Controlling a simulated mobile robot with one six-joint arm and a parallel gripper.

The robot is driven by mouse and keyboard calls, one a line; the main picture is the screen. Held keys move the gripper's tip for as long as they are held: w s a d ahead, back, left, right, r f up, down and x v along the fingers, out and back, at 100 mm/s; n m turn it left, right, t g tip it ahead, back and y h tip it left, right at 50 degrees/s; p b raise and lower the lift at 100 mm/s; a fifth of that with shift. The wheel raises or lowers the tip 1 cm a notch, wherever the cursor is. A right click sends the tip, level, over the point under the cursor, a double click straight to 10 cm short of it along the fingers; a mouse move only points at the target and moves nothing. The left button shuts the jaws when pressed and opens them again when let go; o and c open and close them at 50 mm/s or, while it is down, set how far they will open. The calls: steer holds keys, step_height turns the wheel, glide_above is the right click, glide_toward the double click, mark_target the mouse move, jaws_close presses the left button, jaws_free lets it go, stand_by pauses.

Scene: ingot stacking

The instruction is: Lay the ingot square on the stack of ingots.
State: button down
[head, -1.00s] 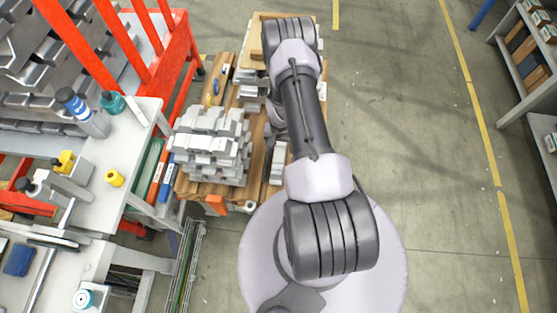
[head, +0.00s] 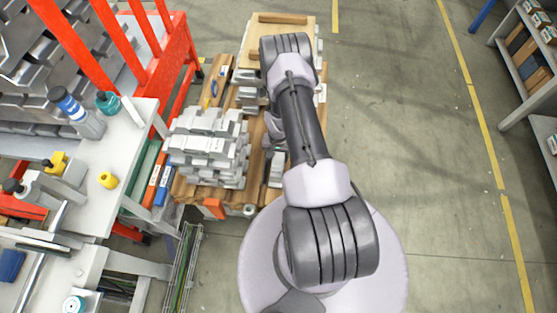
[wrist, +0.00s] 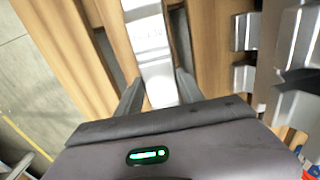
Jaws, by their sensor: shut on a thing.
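My gripper (wrist: 158,92) is shut on a silver ingot (wrist: 150,42), which runs away from me between the two fingers in the wrist view. Its far end is cut off by the picture's top edge. Wooden boards show below it. The stack of ingots (head: 208,147) is a criss-cross pile of grey bars on a wooden pallet (head: 188,193), left of my arm in the head view. Silver ingots (wrist: 300,45) also show at the right edge of the wrist view, apart from my gripper. In the head view my arm hides the gripper.
A workbench (head: 125,150) with bottles and a yellow cap (head: 107,180) stands left of the pallet. A red rack (head: 150,75) rises behind it. A wooden board (head: 282,20) lies on ingots at the back. The floor right of my arm is clear up to the shelves (head: 530,60).

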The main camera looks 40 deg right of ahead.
mark_target(278, 159)
steer(key=shift+r, duration=0.15)
steer(key=shift+r+p, duration=1.05)
steer(key=shift+r, duration=0.55)
steer(key=shift+a+r, duration=0.2)
steer(key=s+a+r+p, duration=0.1)
steer(key=s+a+p, duration=0.4)
steer(key=a, duration=0.9)
steer(key=shift+s, duration=0.9)
